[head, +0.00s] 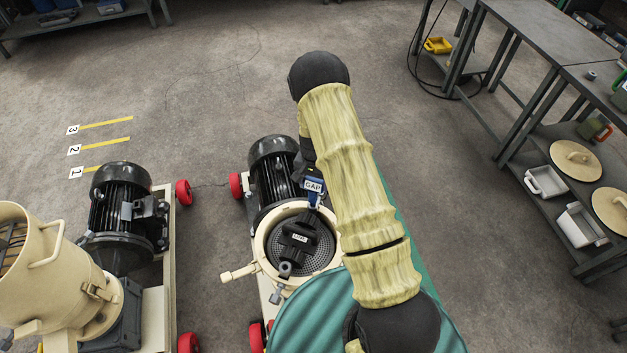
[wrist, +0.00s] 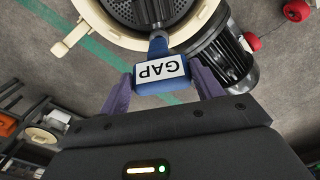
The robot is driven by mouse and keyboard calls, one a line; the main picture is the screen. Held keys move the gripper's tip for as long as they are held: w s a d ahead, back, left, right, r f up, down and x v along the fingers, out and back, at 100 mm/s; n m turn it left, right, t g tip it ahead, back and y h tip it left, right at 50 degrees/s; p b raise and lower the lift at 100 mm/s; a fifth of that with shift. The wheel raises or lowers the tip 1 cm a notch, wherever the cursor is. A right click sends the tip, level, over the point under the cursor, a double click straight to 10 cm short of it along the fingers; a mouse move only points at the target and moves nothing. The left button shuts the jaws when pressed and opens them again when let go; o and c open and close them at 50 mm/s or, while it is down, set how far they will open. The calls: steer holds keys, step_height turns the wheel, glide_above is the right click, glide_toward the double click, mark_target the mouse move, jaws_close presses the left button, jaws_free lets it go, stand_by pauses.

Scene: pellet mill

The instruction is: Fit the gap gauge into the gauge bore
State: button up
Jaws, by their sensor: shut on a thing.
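The gap gauge (wrist: 160,70) is a blue block with a white GAP label and a narrower blue stem. In the head view the gauge (head: 313,187) is partly hidden by my arm. My gripper (wrist: 162,88) is shut on the block, one purple finger on each side. The stem points at the open pellet mill (head: 262,246), by the edge of its perforated round die (head: 318,258). A dark roller assembly (head: 297,238) lies across the die. I cannot make out the gauge bore, or tell whether the stem touches anything.
A black motor (head: 272,165) stands right behind the mill. A second mill with a cream hopper (head: 40,265) is at left. A grey bench (head: 545,30) and shelf with round lids (head: 576,160) are at right.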

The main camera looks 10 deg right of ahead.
steer(key=shift+w+f+b, duration=0.1)
steer(key=shift+f+b, duration=0.35)
steer(key=shift+f, duration=0.1)
stand_by(0.5)
stand_by(0.5)
steer(key=shift+d+f, duration=0.1)
steer(key=shift+f, duration=0.1)
steer(key=shift+f+b, duration=0.55)
steer(key=shift+b, duration=0.4)
stand_by(1.1)
stand_by(0.4)
steer(key=o, duration=1.8)
steer(key=shift+r, duration=0.1)
